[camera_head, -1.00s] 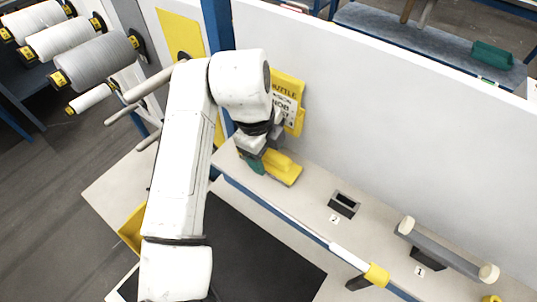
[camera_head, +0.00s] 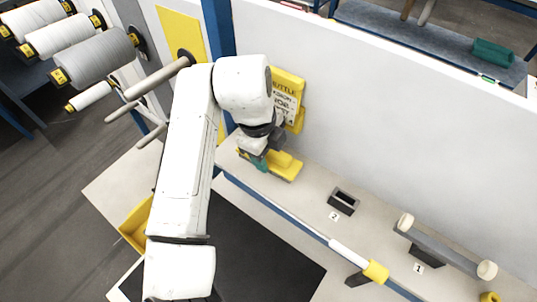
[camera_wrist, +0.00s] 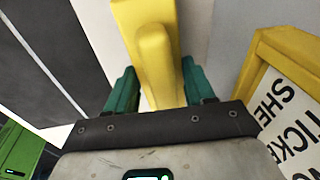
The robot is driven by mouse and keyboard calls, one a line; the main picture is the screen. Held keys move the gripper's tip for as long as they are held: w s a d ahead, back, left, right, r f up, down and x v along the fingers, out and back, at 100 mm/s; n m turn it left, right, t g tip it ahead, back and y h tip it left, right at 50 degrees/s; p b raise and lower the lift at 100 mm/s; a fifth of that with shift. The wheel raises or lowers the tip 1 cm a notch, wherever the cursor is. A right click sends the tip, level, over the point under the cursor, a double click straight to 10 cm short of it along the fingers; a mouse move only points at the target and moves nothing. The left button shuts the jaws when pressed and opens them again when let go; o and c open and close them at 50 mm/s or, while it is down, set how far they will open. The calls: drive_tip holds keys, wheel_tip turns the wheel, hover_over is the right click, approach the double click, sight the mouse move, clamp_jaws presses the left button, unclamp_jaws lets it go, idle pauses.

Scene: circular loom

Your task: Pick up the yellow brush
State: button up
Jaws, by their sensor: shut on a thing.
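The yellow brush (camera_head: 286,168) is at the far left end of the pale shelf in the head view, by the white panel. My gripper (camera_head: 258,161) reaches down over it, with a green finger showing against its near side. In the wrist view the brush's raised yellow handle (camera_wrist: 152,55) runs between the two green fingers of my gripper (camera_wrist: 159,88), which is shut on it. The brush's underside is hidden, so I cannot tell whether it touches the shelf.
A yellow holder with a lettered card (camera_head: 288,98) is on the panel just behind the brush. A blue rail (camera_head: 275,212) edges the shelf.

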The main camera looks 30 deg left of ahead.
drive_tip(key=shift+r, duration=0.15)
drive_tip(key=shift+c, duration=0.6)
drive_tip(key=shift+r+b, duration=0.45)
drive_tip(key=shift+r, duration=0.15)
drive_tip(key=s+d+r+b, duration=0.1)
drive_tip(key=s+d+r, duration=0.8)
drive_tip(key=s+r, duration=0.1)
drive_tip(key=shift+s+d+r, duration=0.15)
drive_tip(key=shift+d+r, duration=0.1)
drive_tip(key=shift+r, duration=0.5)
